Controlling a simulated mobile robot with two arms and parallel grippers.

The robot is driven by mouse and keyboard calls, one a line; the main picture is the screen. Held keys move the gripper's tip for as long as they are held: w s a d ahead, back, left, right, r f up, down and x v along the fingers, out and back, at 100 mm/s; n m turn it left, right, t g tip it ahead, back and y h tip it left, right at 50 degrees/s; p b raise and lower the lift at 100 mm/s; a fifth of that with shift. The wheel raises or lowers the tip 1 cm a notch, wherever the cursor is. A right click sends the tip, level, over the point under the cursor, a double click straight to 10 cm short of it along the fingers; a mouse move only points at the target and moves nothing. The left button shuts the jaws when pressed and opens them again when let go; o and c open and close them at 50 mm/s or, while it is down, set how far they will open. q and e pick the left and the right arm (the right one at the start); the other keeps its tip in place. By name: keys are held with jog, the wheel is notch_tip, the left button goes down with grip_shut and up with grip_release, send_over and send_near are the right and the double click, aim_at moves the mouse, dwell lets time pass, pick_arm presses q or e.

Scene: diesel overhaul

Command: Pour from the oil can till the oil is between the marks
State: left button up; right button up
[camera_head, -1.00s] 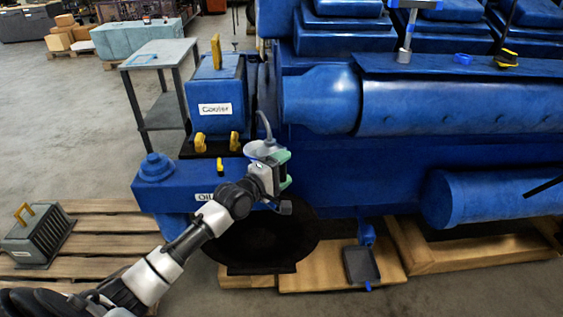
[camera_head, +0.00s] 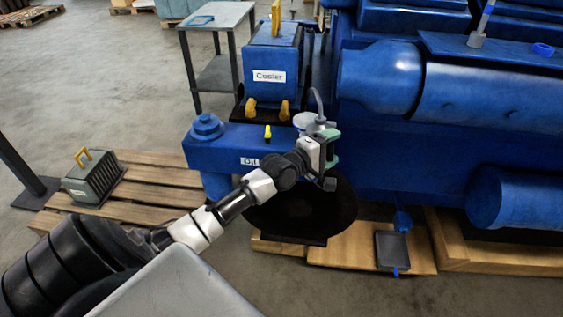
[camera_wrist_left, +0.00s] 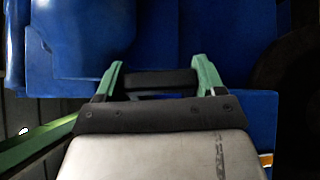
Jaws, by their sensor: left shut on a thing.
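The oil can (camera_head: 304,121) is a small pale grey vessel with a thin curved spout pointing up. It is at my left gripper (camera_head: 326,148), in front of the blue engine. My left gripper, with green fingers, is shut on it. In the left wrist view, a dark bar, apparently its handle, sits between the green fingers (camera_wrist_left: 158,80). A blue housing labelled "Oil" (camera_head: 225,148) lies below and left of the can, with a small yellow-topped piece (camera_head: 267,132) on it. I cannot make out the oil level or marks. My right gripper is out of view.
A blue cooler (camera_head: 270,55) stands behind the can. A grey box with a yellow handle (camera_head: 93,180) rests on a pallet (camera_head: 150,200) at left. A grey side table (camera_head: 225,15) stands behind.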

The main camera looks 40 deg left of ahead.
pick_arm(q)
jog(key=shift+r, duration=0.15)
jog(key=shift+d+r+p, duration=0.15)
jog(key=shift+r+p, duration=0.2)
jog(key=shift+p, duration=0.5)
jog(key=shift+s+d+r+n+p, duration=0.1)
jog(key=shift+s+r+n+p, duration=0.1)
jog(key=shift+n+p, duration=0.3)
jog(key=shift+w, duration=0.1)
jog(key=shift+d+r+g+p, duration=0.1)
jog(key=shift+r+g+p, duration=0.3)
jog(key=shift+p, duration=0.45)
jog(key=shift+s+r+n+p, duration=0.2)
jog(key=shift+r+n+p, duration=0.1)
jog(key=shift+p, duration=0.3)
